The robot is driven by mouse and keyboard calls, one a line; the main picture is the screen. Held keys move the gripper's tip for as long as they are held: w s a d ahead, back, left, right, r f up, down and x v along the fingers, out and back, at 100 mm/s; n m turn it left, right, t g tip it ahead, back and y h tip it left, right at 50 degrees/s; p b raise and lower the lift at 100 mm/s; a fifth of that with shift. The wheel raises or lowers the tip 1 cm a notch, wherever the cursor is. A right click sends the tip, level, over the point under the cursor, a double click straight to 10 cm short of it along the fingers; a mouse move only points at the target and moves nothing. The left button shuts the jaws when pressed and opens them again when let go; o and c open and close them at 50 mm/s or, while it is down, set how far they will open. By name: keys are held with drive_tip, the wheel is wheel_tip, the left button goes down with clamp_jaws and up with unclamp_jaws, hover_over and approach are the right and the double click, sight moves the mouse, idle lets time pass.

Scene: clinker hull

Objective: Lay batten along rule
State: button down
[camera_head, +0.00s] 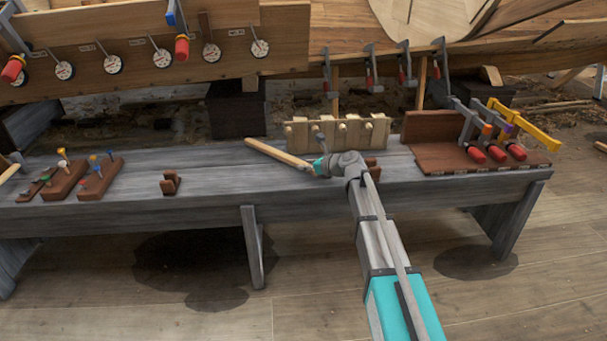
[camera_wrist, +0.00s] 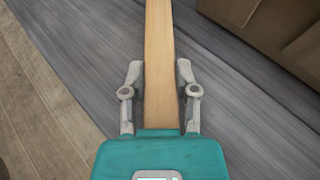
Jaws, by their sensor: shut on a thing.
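The batten (camera_head: 278,153) is a pale, straight wooden strip over the grey bench (camera_head: 225,190), slanting from upper left down to my gripper (camera_head: 318,167). In the wrist view the batten (camera_wrist: 160,60) runs away from me up the middle, past the top edge. My gripper (camera_wrist: 158,85) has one finger on each side of it and is shut on it. How far the batten is above the bench top is hard to tell. I cannot make out a rule in either view.
A small brown notched block (camera_head: 170,184) stands on the bench; another (camera_head: 372,165) is partly hidden behind my arm. A pegged wooden rack (camera_head: 337,135) is behind the batten. A brown tray of clamps (camera_head: 465,160) is at right, tool blocks (camera_head: 98,178) at left.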

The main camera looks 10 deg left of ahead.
drive_tip(key=shift+f+b, duration=0.7)
drive_tip(key=shift+f, duration=0.3)
drive_tip(key=shift+c, duration=1.9)
unclamp_jaws()
drive_tip(key=shift+s+d+r, duration=0.1)
drive_tip(key=p+v, duration=0.4)
drive_tip(key=v, duration=0.7)
drive_tip(key=shift+s+d+r+p, duration=0.15)
drive_tip(key=shift+d+r+p, duration=0.05)
drive_tip(key=shift+d+p, duration=0.15)
